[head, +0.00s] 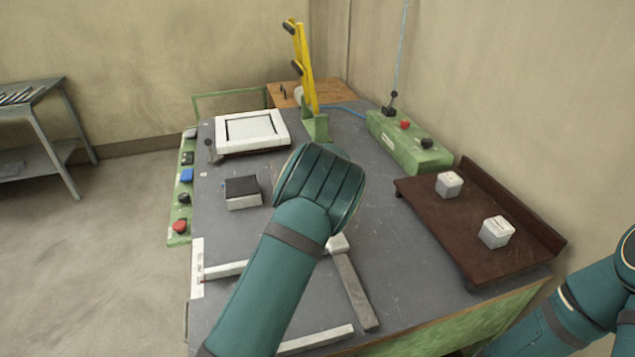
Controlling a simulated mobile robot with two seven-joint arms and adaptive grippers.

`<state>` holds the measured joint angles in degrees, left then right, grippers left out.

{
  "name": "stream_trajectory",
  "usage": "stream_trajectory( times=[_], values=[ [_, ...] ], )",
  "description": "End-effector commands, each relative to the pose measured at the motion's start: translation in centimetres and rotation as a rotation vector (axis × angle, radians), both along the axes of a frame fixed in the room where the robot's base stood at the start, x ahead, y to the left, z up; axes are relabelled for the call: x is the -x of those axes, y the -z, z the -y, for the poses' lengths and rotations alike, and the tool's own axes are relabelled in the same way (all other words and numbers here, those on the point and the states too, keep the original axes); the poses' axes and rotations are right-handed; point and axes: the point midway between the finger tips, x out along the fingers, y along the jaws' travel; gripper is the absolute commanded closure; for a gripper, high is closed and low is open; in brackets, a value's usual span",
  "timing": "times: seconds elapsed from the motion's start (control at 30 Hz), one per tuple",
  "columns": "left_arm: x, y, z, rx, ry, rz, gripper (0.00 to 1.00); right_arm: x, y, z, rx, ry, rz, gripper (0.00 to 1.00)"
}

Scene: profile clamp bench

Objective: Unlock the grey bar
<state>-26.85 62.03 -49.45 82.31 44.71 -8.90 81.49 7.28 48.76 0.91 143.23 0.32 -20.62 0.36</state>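A grey bar (355,292) lies on the dark bench top (385,235), slanting from the bench middle towards its front edge. A pale block (338,244) is at its far end, partly hidden by my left arm. I cannot tell from this view whether the bar is locked. My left arm crosses the bench, and its thick wrist part is above the bench middle, beyond the bar's far end. The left gripper is hidden behind this arm. My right arm shows only at the lower right edge, and its gripper is out of view.
Pale strips (317,340) lie at the front and left. A black-topped block (242,192) and white frame (252,131) sit left. A brown rack (480,220) holds two white cubes (496,232). A yellow lever (303,65) and green control box (410,140) stand behind.

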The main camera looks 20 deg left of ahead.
Motion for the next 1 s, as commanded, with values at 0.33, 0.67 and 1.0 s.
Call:
stream_trajectory(
  times=[0.33,0.67,1.0],
  values=[
    [-0.37,0.10,-0.21,-0.001,0.000,0.002,1.00,-0.17,-0.38,0.06,0.001,0.004,0.004,0.53],
    [-0.37,0.09,-0.26,-0.002,0.000,0.002,1.00,-0.17,-0.37,0.06,0.001,0.004,0.004,0.53],
    [-0.23,-0.69,-0.84,-0.002,-0.001,0.002,1.00,-0.22,-0.59,0.06,0.001,0.004,0.005,0.53]
  ],
)
